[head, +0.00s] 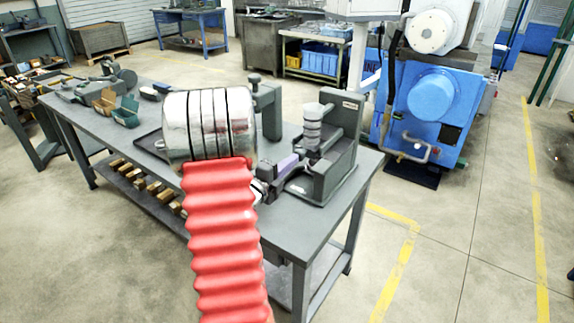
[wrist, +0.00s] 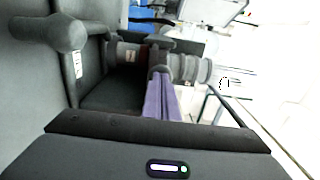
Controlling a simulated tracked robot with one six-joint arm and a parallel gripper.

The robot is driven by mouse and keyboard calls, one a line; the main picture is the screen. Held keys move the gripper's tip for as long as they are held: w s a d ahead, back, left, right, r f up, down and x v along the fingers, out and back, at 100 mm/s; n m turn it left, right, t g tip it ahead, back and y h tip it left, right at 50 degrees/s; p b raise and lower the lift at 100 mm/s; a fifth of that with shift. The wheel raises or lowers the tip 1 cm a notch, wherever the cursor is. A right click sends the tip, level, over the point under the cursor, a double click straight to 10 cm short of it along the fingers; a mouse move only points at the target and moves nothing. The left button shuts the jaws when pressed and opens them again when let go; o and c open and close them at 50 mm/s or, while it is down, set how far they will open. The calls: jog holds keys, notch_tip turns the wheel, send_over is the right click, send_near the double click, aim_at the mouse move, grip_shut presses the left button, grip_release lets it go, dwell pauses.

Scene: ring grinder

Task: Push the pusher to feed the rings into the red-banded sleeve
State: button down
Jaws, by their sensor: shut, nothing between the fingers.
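A dark grey grinder fixture (head: 325,170) stands at the near right end of the bench. An upright stack of grey ring-like parts (head: 312,130) stands in it. In the wrist view the stack lies sideways (wrist: 190,68), with a dark red patch (wrist: 147,54) beside it that may be the sleeve's band. My gripper (head: 298,155) has long purple fingers, closed together and empty. In the wrist view the fingertips (wrist: 160,73) reach the stack and overlap a dark round part; I cannot tell whether they touch. I cannot make out the pusher separately.
The grey bench (head: 340,200) runs to the left, with small green and brown bins (head: 118,108) farther along. A dark grey post (head: 267,108) stands behind my wrist. A blue machine (head: 430,105) stands beyond the bench at right. The floor to the right is clear.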

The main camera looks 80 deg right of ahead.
jog(key=shift+a, duration=0.1)
jog(key=v, duration=0.6)
dwell(1.0)
jog(key=shift+w+a, duration=0.1)
jog(key=v, duration=0.4)
jog(key=shift+w+a, duration=0.15)
jog(key=shift+a, duration=0.2)
dwell(0.6)
jog(key=shift+a, duration=0.1)
dwell(0.7)
